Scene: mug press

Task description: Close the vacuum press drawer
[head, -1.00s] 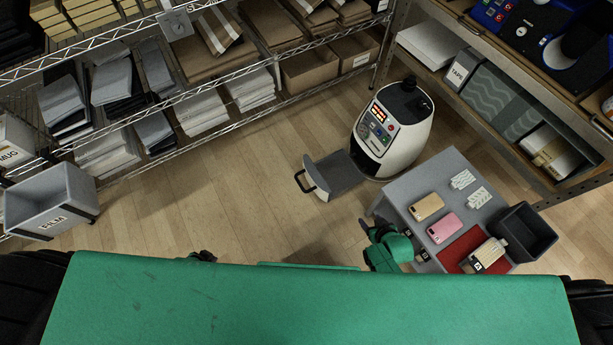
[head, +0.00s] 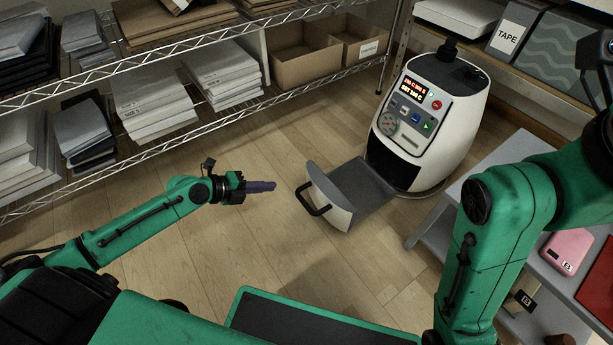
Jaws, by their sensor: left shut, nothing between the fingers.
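The vacuum press (head: 430,118) is a white rounded machine with a lit control panel, standing on the floor right of centre in the head view. Its drawer (head: 355,186) is pulled out toward the lower left, with a white front and a black handle (head: 312,201). My left gripper (head: 262,187) is shut and empty, to the left of the drawer front and apart from it, with its fingers pointing right.
A wire shelf (head: 200,115) with stacked packs and boxes runs along the back left. The wood floor (head: 270,240) around the drawer front is clear.

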